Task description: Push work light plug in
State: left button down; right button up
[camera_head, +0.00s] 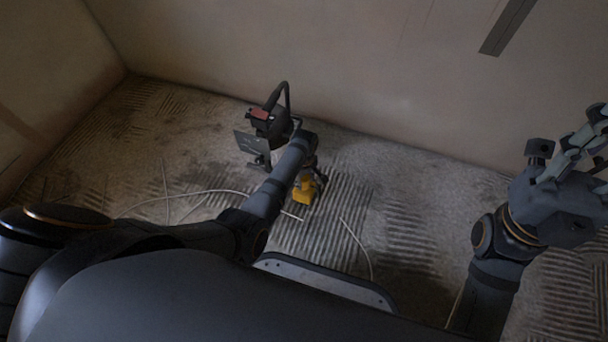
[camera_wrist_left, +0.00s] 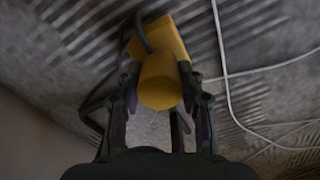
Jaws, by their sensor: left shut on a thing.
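The work light (camera_head: 268,125), a dark unit with a black hoop handle, a red patch and a flat grey panel, stands on the floor near the back wall. My left arm reaches down beside it. My left gripper (camera_head: 316,180) is shut on a yellow plug, a rounded cylinder (camera_wrist_left: 161,82) between the fingers in the left wrist view. A yellow block (camera_wrist_left: 172,40) shows just beyond it, with a dark cable beside it. Whether plug and block are joined, I cannot tell. In the head view they show as one yellow shape (camera_head: 303,191). My right gripper (camera_head: 588,140) is raised at the right, away from these.
Thin white cables (camera_head: 205,192) lie loosely across the ridged floor, and others show in the left wrist view (camera_wrist_left: 222,75). A plastered wall (camera_head: 370,75) closes the back. The floor (camera_head: 410,215) right of the yellow shape looks mostly clear.

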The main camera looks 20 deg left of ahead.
pick_arm(q)
jog(key=shift+f, duration=0.85)
jog(key=c, duration=0.8)
grip_release()
jog(key=shift+f, duration=0.15)
jog(key=shift+r, duration=0.2)
notch_tip(320, 180, up, 12)
jog(key=shift+f, duration=0.1)
